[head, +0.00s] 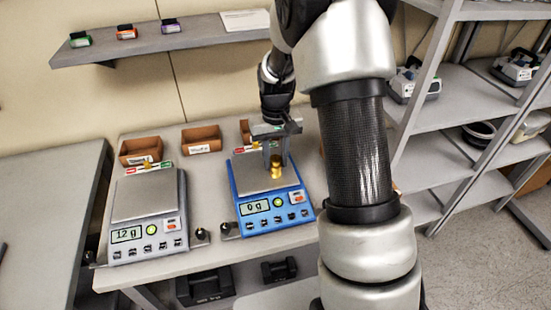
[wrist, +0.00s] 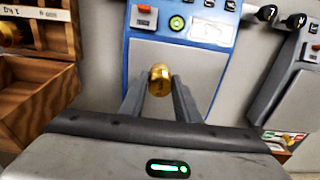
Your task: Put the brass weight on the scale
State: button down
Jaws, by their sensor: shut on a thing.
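The brass weight (head: 276,168) is a small gold cylinder, held between the fingertips of my gripper (head: 274,160). In the wrist view the weight (wrist: 159,80) sits between the two grey fingers, and the gripper (wrist: 160,92) is shut on it. Both are over the plate of the blue scale (head: 249,178), whose display reads 0 g. The blue scale (wrist: 133,60) also fills the middle of the wrist view. Whether the weight touches the plate is hard to tell. A grey scale (head: 142,200) to the left reads 12 g.
Small brown bins (head: 201,139) stand behind the scales. A wall shelf (head: 160,43) holds several small coloured items. A grey shelving rack (head: 450,100) with devices stands at the right. Small dark-knobbed objects (head: 200,235) sit between the scales.

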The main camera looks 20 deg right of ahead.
jog(key=shift+f, duration=0.15)
jog(key=c, duration=1.3)
grip_release()
jog(key=shift+c, duration=0.2)
